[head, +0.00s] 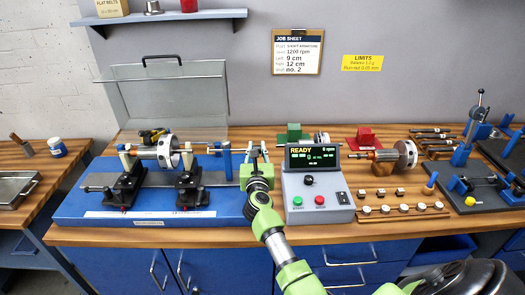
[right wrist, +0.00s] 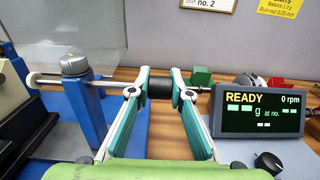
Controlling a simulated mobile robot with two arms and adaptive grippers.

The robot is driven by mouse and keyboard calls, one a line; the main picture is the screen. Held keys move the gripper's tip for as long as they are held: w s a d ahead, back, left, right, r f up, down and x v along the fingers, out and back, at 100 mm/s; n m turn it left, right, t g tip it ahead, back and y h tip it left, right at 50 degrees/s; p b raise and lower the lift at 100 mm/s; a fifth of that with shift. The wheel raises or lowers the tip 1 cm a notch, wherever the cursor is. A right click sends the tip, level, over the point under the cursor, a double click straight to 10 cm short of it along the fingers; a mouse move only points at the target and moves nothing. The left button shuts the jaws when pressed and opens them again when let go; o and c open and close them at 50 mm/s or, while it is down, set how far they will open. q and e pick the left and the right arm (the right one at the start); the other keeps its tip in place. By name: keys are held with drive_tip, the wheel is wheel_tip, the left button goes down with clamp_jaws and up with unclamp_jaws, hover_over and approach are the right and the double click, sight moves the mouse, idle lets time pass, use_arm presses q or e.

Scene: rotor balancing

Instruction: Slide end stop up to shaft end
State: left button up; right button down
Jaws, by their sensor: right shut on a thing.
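The end stop is a thin rod (right wrist: 108,83) running through a blue post (right wrist: 88,115) with a grey knob on top; the post also shows in the head view (head: 227,160). Its pale tip (right wrist: 34,79) points left toward the rotor. My right gripper (right wrist: 160,86) is shut on the black handle (right wrist: 160,80) at the rod's right end; it also shows in the head view (head: 254,158). The rotor (head: 168,152) lies with its shaft across two black supports (head: 190,188). I cannot tell whether the tip touches the shaft end. My left gripper is not in view.
The blue machine base (head: 100,205) has a raised clear cover (head: 175,100) behind it. The control box (head: 315,195) stands close right of my right gripper, its display reading READY and 0 rpm. Another rotor (head: 404,154) and a rack of small weights (head: 405,209) are farther right.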

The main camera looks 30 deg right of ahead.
drive_tip(key=shift+w+a, duration=0.55)
drive_tip(key=shift+a, duration=0.35)
drive_tip(key=c, duration=1.8)
unclamp_jaws()
drive_tip(key=shift+d, duration=0.15)
drive_tip(key=shift+c, duration=0.2)
drive_tip(key=shift+s, duration=0.1)
drive_tip(key=v, duration=1.2)
drive_tip(key=shift+d, duration=0.1)
